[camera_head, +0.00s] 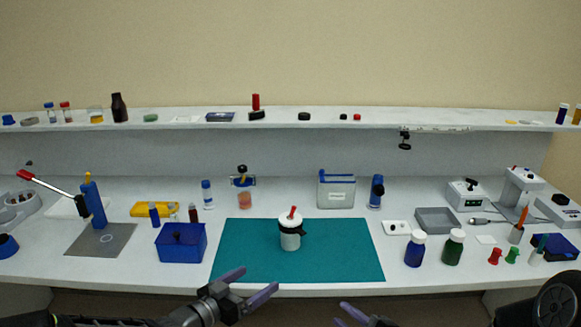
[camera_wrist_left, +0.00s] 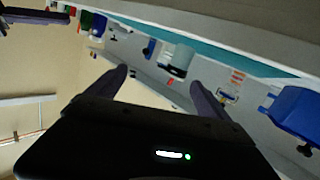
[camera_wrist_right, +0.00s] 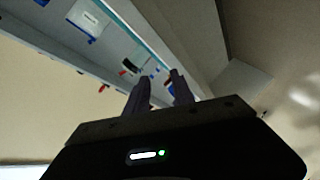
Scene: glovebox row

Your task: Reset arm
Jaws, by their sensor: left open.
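My left gripper (camera_head: 250,284) is open and empty, in front of the bench's front edge, below the green mat in the head view. Its two fingers stand apart in the left wrist view (camera_wrist_left: 160,90). My right gripper (camera_head: 352,316) shows only in part at the bottom of the head view, right of the left one. In the right wrist view (camera_wrist_right: 160,90) its two fingers stand apart with nothing between them. Neither gripper touches anything on the bench.
A white jar (camera_head: 290,238) with a red-tipped top stands on the green mat (camera_head: 345,262). A blue box (camera_head: 181,245) stands to its left; blue and green bottles (camera_head: 414,252) stand to its right. A shelf (camera_head: 300,125) with small items runs along the back. The mat's right part is clear.

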